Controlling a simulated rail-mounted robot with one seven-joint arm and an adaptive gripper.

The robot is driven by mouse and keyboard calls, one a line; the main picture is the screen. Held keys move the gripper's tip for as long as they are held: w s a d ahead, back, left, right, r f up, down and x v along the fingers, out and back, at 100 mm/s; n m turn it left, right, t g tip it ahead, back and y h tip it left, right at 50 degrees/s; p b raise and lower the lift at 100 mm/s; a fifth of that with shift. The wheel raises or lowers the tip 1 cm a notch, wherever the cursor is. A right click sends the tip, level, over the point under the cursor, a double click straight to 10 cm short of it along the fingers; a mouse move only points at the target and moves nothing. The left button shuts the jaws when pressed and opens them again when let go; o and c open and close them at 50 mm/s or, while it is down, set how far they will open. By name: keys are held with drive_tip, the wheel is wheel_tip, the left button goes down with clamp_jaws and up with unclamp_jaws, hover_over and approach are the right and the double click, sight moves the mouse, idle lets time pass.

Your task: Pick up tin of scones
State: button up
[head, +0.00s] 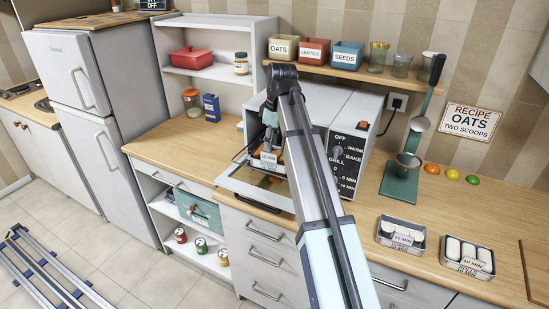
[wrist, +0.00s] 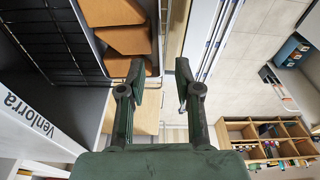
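A metal tin of brown wedge-shaped scones (head: 268,161) sits in the mouth of the open countertop oven, with a pale label on its front. In the wrist view the scones (wrist: 127,38) fill the top middle, beside a dark wire rack. My gripper (head: 268,136) is at the oven mouth, just above the tin. In the wrist view its two dark fingers (wrist: 160,70) are apart with nothing seen gripped. The tin's edge runs up between the fingertips; I cannot tell whether they touch it. My arm hides part of the oven opening.
The oven (head: 346,160) has its glass door (head: 257,187) dropped open over the counter. Two tins of pale items, left (head: 401,234) and right (head: 468,257), stand on the right counter. A green stand with ladles (head: 400,182) is nearby. A shelf of jars hangs above.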

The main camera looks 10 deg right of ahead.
drive_tip(key=shift+w+a+f+p, duration=0.15)
drive_tip(key=shift+f+p, duration=0.4)
drive_tip(key=shift+f, duration=0.7)
drive_tip(key=shift+a+f+p, duration=0.15)
drive_tip(key=shift+f+p, duration=0.35)
drive_tip(key=shift+f, duration=0.75)
clamp_jaws()
